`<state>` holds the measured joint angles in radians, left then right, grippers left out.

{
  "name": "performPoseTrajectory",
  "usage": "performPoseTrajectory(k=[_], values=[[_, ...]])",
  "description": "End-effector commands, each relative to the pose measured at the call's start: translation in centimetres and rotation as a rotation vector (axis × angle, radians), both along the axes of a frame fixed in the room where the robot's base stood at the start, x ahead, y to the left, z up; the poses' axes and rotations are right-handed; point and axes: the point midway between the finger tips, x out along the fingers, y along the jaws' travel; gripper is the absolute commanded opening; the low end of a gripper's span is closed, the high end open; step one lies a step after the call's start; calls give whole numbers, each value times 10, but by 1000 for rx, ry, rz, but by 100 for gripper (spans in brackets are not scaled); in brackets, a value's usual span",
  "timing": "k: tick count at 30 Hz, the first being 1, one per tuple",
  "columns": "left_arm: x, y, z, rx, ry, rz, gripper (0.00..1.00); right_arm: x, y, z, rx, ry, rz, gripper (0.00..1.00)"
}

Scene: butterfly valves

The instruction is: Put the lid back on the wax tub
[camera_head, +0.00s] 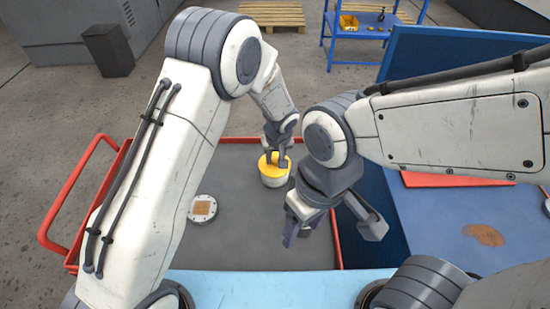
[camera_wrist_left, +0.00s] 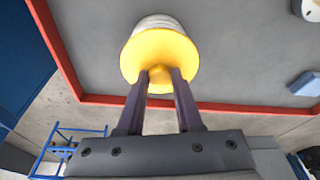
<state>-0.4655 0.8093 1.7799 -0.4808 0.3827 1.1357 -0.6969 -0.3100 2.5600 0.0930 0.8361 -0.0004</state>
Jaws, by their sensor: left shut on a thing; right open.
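The yellow lid (camera_head: 265,161) sits over the mouth of the white wax tub (camera_head: 274,181), near the far edge of the grey cart top. My left gripper (camera_head: 277,160) reaches down from above and is shut on the lid's knob. In the left wrist view, the gripper fingers (camera_wrist_left: 160,78) pinch the knob of the lid (camera_wrist_left: 135,58), and the tub (camera_wrist_left: 158,22) shows behind it. I cannot tell whether the lid is fully seated. My right gripper (camera_head: 330,232) is open and empty, lower and to the right, over the cart's right side.
A red rim (camera_head: 338,252) edges the cart. A blue surface (camera_head: 450,225) with a brown patch is at the right. A blue shelf (camera_head: 365,33) stands far back.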

Motion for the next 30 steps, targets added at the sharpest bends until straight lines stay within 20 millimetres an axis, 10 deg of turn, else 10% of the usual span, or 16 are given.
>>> performPoseTrajectory(k=[30], values=[[0,0,-1,0,0,-1,0,0,0,-8,0,0,0,61]])
